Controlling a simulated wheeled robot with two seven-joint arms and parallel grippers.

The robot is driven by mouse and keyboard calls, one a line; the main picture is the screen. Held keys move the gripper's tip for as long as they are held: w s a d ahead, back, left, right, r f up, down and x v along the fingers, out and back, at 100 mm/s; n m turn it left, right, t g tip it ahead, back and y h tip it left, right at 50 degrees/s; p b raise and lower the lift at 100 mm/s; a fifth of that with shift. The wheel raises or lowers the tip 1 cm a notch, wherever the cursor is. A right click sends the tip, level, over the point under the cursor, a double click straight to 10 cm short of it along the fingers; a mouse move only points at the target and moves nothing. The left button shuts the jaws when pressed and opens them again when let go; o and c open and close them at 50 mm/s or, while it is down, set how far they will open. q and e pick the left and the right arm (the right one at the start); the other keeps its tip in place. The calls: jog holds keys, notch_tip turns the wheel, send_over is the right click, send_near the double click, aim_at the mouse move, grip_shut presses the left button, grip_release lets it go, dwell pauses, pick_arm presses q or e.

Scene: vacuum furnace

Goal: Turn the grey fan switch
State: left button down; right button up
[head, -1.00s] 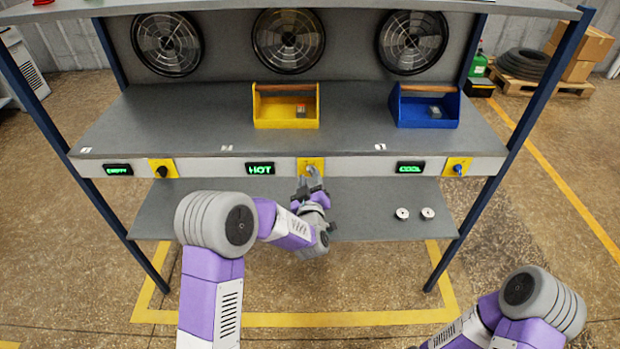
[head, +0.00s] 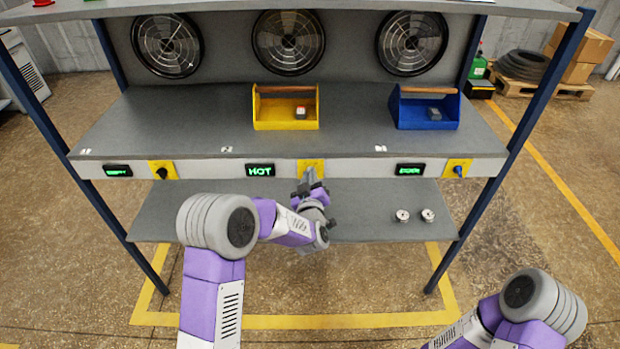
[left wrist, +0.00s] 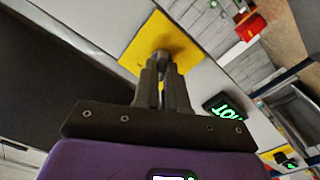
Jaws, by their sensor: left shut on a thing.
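The grey fan switch (left wrist: 161,57) sits on a yellow plate (left wrist: 150,42) on the shelf's front rail, right of the green HOT display (head: 260,170). In the head view the middle yellow plate (head: 319,164) is partly covered by my left gripper (head: 311,176). My left gripper also fills the middle of the left wrist view (left wrist: 162,72). Its two fingers are shut on the grey switch and hide most of it. My right arm shows at the lower right of the head view, but its gripper is out of the frame.
A black switch (head: 162,172) and a blue switch (head: 458,170) sit on yellow plates to either side. A yellow toolbox (head: 285,118) and a blue toolbox (head: 410,115) stand on the shelf before three fans. Two small round parts (head: 402,215) lie on the lower shelf.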

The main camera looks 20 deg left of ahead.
pick_arm(q)
jog(key=shift+m, duration=0.3)
jog(key=m, duration=0.3)
jog(key=m+p, duration=0.1)
jog(key=m, duration=0.7)
jog(key=shift+d+p, duration=0.25)
jog(key=shift+p, duration=0.1)
jog(key=shift+m, duration=0.3)
jog(key=c, duration=1.2)
grip_release()
